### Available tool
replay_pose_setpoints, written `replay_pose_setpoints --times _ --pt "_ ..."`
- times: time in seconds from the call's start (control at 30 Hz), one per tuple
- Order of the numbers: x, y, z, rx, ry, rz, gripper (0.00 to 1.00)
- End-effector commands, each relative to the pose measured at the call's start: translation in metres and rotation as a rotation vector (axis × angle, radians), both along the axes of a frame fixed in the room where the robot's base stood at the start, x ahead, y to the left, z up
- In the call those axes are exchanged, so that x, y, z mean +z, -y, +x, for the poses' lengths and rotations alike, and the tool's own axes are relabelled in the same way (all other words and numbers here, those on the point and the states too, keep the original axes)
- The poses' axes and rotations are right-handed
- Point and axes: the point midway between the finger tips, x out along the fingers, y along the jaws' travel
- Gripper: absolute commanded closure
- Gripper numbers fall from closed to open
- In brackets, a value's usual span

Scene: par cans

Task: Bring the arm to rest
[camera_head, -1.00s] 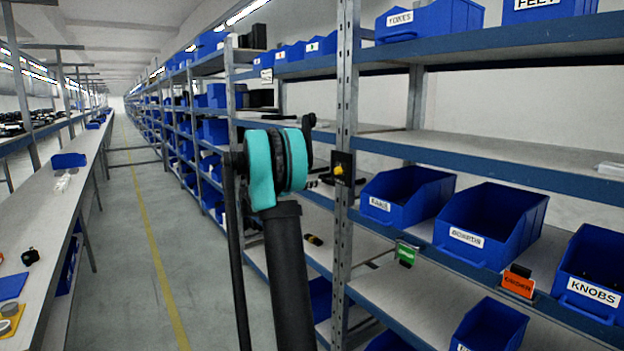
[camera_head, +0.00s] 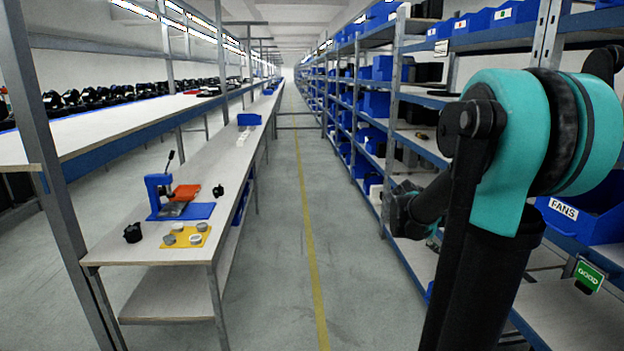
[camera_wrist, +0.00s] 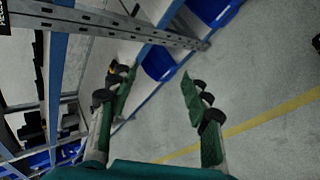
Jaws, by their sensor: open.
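My gripper (camera_wrist: 158,95) shows in the wrist view with its two green and black fingers spread apart. Nothing is between them but the grey floor and part of a blue bin behind. In the head view my teal and black arm stands at the right, in front of the shelving, folded at its upper joint. The gripper's fingers cannot be made out in the head view.
Shelving (camera_head: 404,150) with blue bins runs along the right, close to my arm. A workbench (camera_head: 150,246) at the left holds a blue press (camera_head: 158,190) and a yellow tray (camera_head: 206,240). The aisle floor (camera_head: 276,250) between them is clear.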

Motion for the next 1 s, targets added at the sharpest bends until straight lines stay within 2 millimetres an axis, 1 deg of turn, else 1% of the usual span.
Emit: replay_pose_setpoints --times 0.03,0.07,0.1,0.17,0.2,0.27,0.3,0.4,0.5,0.63,1.0 --pt "-0.017 -0.022 -0.023 -0.025 0.042 0.092 0.51" --pt "-0.028 -0.035 -0.036 -0.042 0.066 0.15 0.51" --pt "-0.041 -0.052 -0.052 -0.068 0.097 0.227 0.51" --pt "-0.06 -0.079 -0.077 -0.112 0.138 0.344 0.51" --pt "-0.073 -0.096 -0.093 -0.142 0.161 0.421 0.51" --pt "-0.09 -0.122 -0.117 -0.188 0.189 0.532 0.51" --pt "-0.1 -0.137 -0.132 -0.219 0.203 0.599 0.51" --pt "-0.12 -0.17 -0.163 -0.288 0.228 0.743 0.51" --pt "-0.132 -0.192 -0.184 -0.34 0.237 0.841 0.51" --pt "-0.139 -0.205 -0.196 -0.374 0.241 0.901 0.51" --pt "-0.139 -0.206 -0.197 -0.376 0.242 0.904 0.51"
